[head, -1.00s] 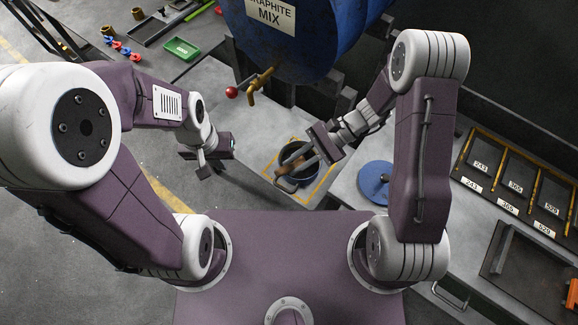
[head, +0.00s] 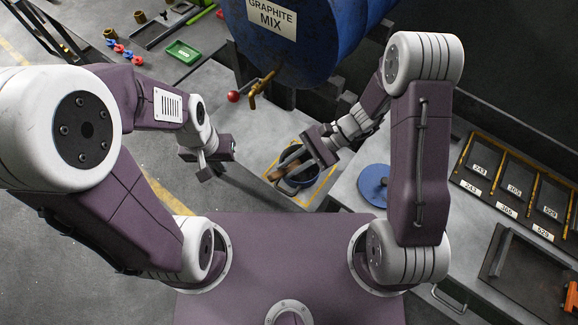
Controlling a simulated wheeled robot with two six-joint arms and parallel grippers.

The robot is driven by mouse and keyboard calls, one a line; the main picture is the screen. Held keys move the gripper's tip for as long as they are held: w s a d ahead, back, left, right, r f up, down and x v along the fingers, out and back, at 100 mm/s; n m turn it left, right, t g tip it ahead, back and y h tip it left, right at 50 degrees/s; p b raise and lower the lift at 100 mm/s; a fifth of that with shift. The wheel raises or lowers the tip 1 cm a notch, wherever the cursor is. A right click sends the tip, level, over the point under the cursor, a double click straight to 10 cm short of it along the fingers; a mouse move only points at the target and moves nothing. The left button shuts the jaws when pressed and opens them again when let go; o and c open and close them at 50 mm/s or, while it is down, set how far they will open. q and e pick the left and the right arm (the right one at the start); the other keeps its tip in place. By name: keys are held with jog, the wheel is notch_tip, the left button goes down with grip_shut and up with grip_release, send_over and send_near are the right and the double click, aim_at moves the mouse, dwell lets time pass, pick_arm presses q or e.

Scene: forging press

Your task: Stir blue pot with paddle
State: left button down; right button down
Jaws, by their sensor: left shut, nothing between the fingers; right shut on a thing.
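The blue pot (head: 300,180) stands inside a yellow outlined square on a grey surface, below the tap of a large blue drum. My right gripper (head: 308,158) is over the pot and shut on the wooden paddle (head: 291,160). The paddle slants across the pot's opening, and its lower end is partly hidden by the pot and gripper. My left gripper (head: 205,172) is left of the pot, shut and empty, apart from everything.
The blue drum (head: 305,35) with a brass tap (head: 259,88) and red knob (head: 233,97) overhangs behind the pot. A round blue lid (head: 374,184) lies right of the pot. A labelled rack (head: 508,190) and a green tray (head: 183,50) lie farther off.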

jog(key=shift+r+p, duration=1.95)
jog(key=shift+r, duration=0.6)
notch_tip(320, 180, up, 4)
jog(key=p, duration=0.3)
